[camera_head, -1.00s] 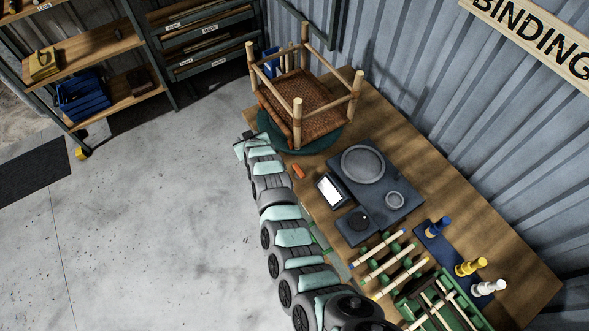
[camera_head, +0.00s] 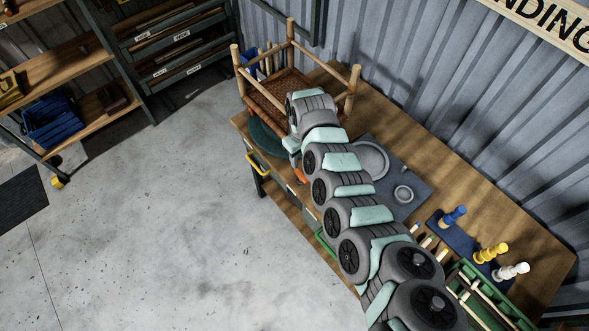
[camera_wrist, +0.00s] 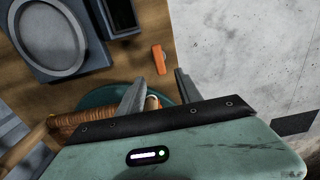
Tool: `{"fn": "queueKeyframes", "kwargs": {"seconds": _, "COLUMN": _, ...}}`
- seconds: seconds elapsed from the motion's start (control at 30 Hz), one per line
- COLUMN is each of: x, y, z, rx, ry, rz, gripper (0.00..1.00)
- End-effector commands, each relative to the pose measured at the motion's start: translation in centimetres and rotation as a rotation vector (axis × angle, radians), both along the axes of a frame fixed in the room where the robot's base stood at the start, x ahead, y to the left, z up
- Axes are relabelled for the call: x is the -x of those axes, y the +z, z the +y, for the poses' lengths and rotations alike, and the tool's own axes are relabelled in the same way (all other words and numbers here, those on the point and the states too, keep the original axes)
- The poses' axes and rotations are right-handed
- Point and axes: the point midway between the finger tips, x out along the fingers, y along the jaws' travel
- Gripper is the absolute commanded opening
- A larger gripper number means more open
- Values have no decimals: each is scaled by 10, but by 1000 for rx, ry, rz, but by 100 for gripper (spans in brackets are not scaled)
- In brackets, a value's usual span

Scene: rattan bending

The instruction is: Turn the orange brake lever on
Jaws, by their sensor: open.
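The orange brake lever (camera_head: 299,175) is a small bar at the worktable's front edge, partly hidden by my arm in the head view. In the wrist view the lever (camera_wrist: 159,60) lies on the wooden top, just beyond my fingertips. My gripper (camera_wrist: 160,77) is open, its two grey fingers apart with nothing held between them. The lever appears ahead of the gap between them, with no visible contact. In the head view my gripper (camera_head: 292,147) is close to the lever, mostly hidden by my arm.
A wood-framed chair with a woven seat (camera_head: 262,95) stands on a green turntable (camera_head: 262,139) beside my gripper. A dark panel with a round plate (camera_head: 374,160) lies on the table (camera_head: 450,185). Spools stand farther right. Open floor (camera_head: 170,240) lies left.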

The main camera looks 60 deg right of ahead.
Motion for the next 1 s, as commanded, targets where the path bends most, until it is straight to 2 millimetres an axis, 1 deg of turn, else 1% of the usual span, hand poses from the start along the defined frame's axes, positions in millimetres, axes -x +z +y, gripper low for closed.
{"fn": "queueKeyframes", "kwargs": {"seconds": 0.17, "x": 2, "y": -23, "z": 1, "rx": -3, "ry": -1, "rz": 3, "gripper": 42}}
{"fn": "queueKeyframes", "kwargs": {"seconds": 0.2, "x": 0, "y": -33, "z": 2, "rx": -3, "ry": 3, "rz": 3, "gripper": 42}}
{"fn": "queueKeyframes", "kwargs": {"seconds": 0.3, "x": 1, "y": -50, "z": 0, "rx": 0, "ry": 0, "rz": 3, "gripper": 42}}
{"fn": "queueKeyframes", "kwargs": {"seconds": 0.4, "x": 0, "y": -72, "z": 2, "rx": -2, "ry": 2, "rz": 4, "gripper": 42}}
{"fn": "queueKeyframes", "kwargs": {"seconds": 0.53, "x": -1, "y": -90, "z": 1, "rx": 0, "ry": 0, "rz": -1, "gripper": 42}}
{"fn": "queueKeyframes", "kwargs": {"seconds": 0.7, "x": -1, "y": -101, "z": 0, "rx": 0, "ry": -2, "rz": -3, "gripper": 42}}
{"fn": "queueKeyframes", "kwargs": {"seconds": 1.0, "x": 0, "y": -101, "z": 0, "rx": 0, "ry": -3, "rz": -3, "gripper": 42}}
